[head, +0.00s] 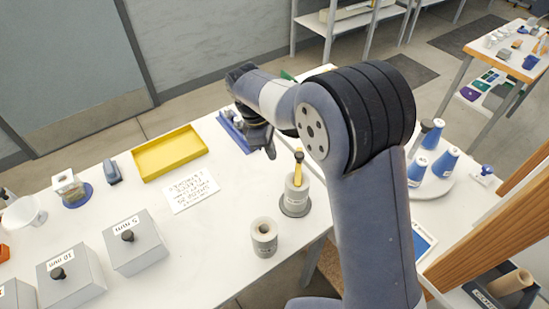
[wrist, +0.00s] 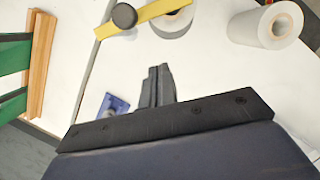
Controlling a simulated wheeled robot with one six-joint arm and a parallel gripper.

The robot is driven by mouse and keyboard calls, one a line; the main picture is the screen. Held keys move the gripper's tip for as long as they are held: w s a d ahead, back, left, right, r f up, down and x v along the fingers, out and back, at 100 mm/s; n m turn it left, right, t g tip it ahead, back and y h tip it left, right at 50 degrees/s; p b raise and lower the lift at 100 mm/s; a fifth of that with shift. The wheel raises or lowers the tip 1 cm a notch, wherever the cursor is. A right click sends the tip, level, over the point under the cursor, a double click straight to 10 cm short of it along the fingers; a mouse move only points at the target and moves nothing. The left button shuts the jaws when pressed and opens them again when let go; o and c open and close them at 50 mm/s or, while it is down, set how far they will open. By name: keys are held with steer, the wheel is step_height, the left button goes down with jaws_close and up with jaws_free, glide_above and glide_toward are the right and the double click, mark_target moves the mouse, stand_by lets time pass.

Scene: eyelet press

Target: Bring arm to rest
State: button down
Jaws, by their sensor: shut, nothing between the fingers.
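My gripper (head: 270,150) hangs from the bent arm above the white table (head: 225,255), fingers pointing down. In the wrist view the fingers of my gripper (wrist: 158,72) are together with nothing between them. The arm is raised and folded at the elbow. In the head view the gripper is just up and left of a grey cylindrical stand (head: 297,195) with a yellow handle (head: 299,170). The yellow handle (wrist: 160,15) also shows at the top of the wrist view, apart from the fingers.
A grey hollow cylinder (head: 264,238) stands near the table's front edge. A yellow tray (head: 169,153), a lettered card (head: 190,190) and grey lidded boxes (head: 135,242) lie left. A blue item (head: 232,128) is behind the gripper. Blue cones (head: 446,163) stand right, beyond the arm.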

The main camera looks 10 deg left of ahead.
steer(key=v, duration=0.6)
steer(key=shift+a+b, duration=0.15)
steer(key=shift+b, duration=0.15)
steer(key=shift+f, duration=0.2)
